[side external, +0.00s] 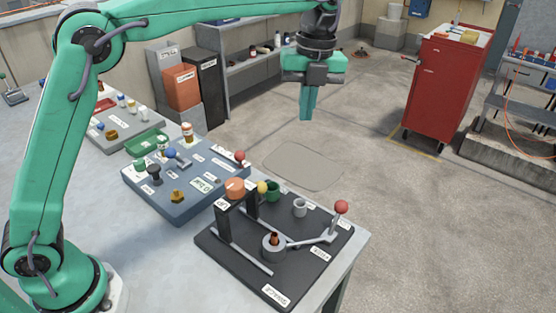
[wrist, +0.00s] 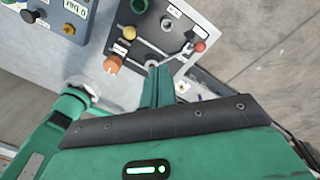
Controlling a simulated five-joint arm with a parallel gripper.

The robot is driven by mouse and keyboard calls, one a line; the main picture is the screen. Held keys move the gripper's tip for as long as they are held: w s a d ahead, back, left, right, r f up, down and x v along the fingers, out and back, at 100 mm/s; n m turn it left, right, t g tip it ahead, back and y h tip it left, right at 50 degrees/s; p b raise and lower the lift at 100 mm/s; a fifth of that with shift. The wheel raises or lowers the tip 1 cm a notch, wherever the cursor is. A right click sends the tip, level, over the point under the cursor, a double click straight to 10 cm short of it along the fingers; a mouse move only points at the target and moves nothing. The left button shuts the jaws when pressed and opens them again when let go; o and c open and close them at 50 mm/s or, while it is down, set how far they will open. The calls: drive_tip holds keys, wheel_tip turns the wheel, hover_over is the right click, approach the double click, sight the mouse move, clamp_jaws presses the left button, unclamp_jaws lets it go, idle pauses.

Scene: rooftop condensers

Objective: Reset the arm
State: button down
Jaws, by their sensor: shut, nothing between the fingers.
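My gripper (side external: 306,103) hangs pointing down in the side external view, high above and beyond the dark board. Its green fingers are together with nothing between them. In the wrist view the closed fingers (wrist: 157,88) show in the middle, in front of the dark board's near part. My green arm rises from the table at left and reaches across the top. The dark board (side external: 225,255) lies at the table's front corner. It carries a red-knobbed lever (side external: 341,207), an orange knob (side external: 235,188), a green cup (side external: 272,190) and a grey cup (side external: 299,207).
A blue-grey panel (side external: 150,195) with knobs and a red-knobbed lever lies beside the dark board on the table (side external: 60,140). A green tray (side external: 148,140) is behind it. A red tool cabinet (side external: 445,85) stands at right. The floor (side external: 380,155) below my gripper is clear.

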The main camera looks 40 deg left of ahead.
drive_tip(key=s+a+r+n+t, duration=0.4)
drive_tip(key=s+a+n, duration=0.8)
drive_tip(key=n, duration=0.2)
drive_tip(key=s+a+f+n+t, duration=0.1)
drive_tip(key=s+a+f+n, duration=0.2)
drive_tip(key=s+n, duration=0.3)
drive_tip(key=s+a+f+n+t, duration=0.1)
drive_tip(key=s+a+f+n, duration=0.2)
drive_tip(key=s+f+n, duration=0.2)
drive_tip(key=shift+s+n+t, duration=0.4)
drive_tip(key=shift+s+n, duration=0.5)
drive_tip(key=shift+s, duration=0.35)
